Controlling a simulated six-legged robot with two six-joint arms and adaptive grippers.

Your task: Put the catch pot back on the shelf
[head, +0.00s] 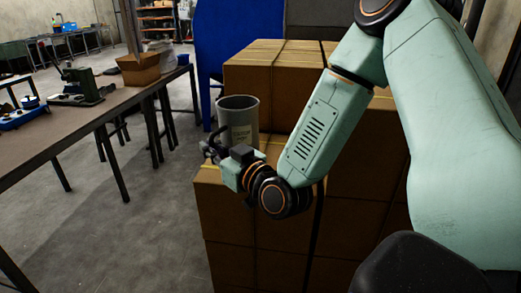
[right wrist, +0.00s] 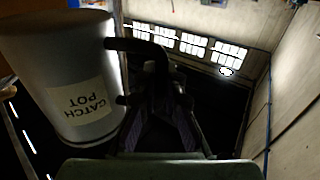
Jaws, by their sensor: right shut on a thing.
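The catch pot (head: 238,118) is a grey open-topped cylinder, upright in the head view beside the cardboard boxes. In the right wrist view the catch pot (right wrist: 68,75) fills the left side, its label reading upside down. Its dark handle (right wrist: 130,45) reaches to my right gripper (right wrist: 155,95). In the head view my right gripper (head: 210,147) is shut on the pot at its near left side. I cannot tell whether the pot's base touches the box below. My left gripper is out of view.
Strapped cardboard boxes (head: 260,225) stand stacked under and behind my right arm. A workbench (head: 75,130) at the left carries a green machine (head: 78,88) and an open carton (head: 140,70). A blue panel (head: 222,45) stands behind. Bare floor lies between bench and boxes.

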